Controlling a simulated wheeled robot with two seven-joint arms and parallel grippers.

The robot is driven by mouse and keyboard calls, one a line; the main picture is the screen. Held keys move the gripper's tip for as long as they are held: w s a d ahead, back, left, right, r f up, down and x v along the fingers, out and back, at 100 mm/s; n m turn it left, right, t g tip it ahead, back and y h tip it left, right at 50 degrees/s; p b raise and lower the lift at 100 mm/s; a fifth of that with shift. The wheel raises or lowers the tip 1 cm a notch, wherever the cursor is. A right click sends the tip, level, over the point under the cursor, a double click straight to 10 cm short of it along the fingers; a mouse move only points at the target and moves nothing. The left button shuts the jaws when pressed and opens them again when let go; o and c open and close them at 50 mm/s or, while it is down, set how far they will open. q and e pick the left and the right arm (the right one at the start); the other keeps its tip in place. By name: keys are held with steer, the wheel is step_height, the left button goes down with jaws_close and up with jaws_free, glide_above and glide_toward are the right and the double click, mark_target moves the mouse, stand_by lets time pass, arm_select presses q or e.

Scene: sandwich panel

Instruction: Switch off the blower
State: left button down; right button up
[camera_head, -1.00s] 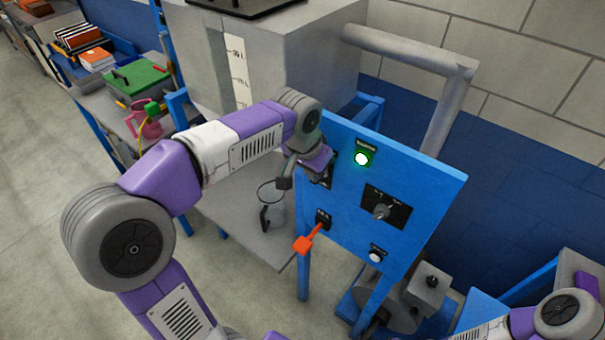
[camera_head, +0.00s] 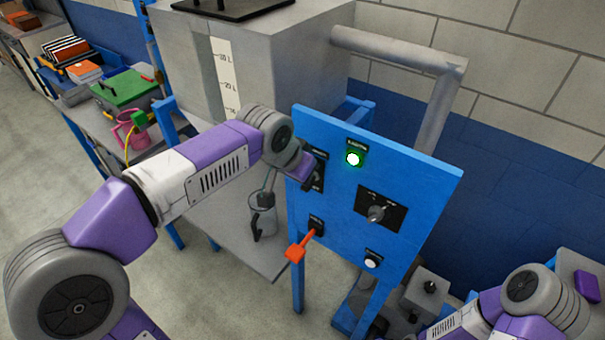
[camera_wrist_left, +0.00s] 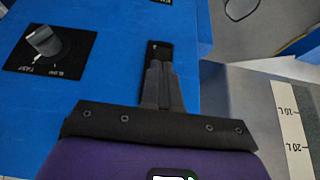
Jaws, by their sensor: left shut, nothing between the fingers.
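A blue control panel (camera_head: 335,235) stands upright, and a green lamp (camera_head: 353,158) glows near its top. A black switch plate (camera_head: 321,160) at its upper left is partly hidden by my left gripper (camera_head: 314,182). In the left wrist view, my left gripper (camera_wrist_left: 161,85) has its fingers shut and empty, in front of the black switch plate (camera_wrist_left: 158,48). The fingers cover the plate's middle, and I cannot tell whether they touch it. A rotary knob (camera_head: 376,213) is on the panel's right; it also shows in the left wrist view (camera_wrist_left: 45,42). My right gripper is out of view.
An orange-red lever (camera_head: 297,250) sticks out at the panel's lower left, with a white button (camera_head: 371,262) at lower right. A clear jug (camera_head: 262,215) stands on a grey shelf (camera_head: 210,225). A grey tank (camera_head: 270,55) and a pipe (camera_head: 440,105) are behind.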

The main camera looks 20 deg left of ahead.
arm_select(q)
steer(key=shift+r, duration=0.1)
steer(key=p+v, duration=0.4)
steer(key=v, duration=0.9)
steer(key=shift+s+r, duration=0.15)
steer(key=shift+r, duration=0.15)
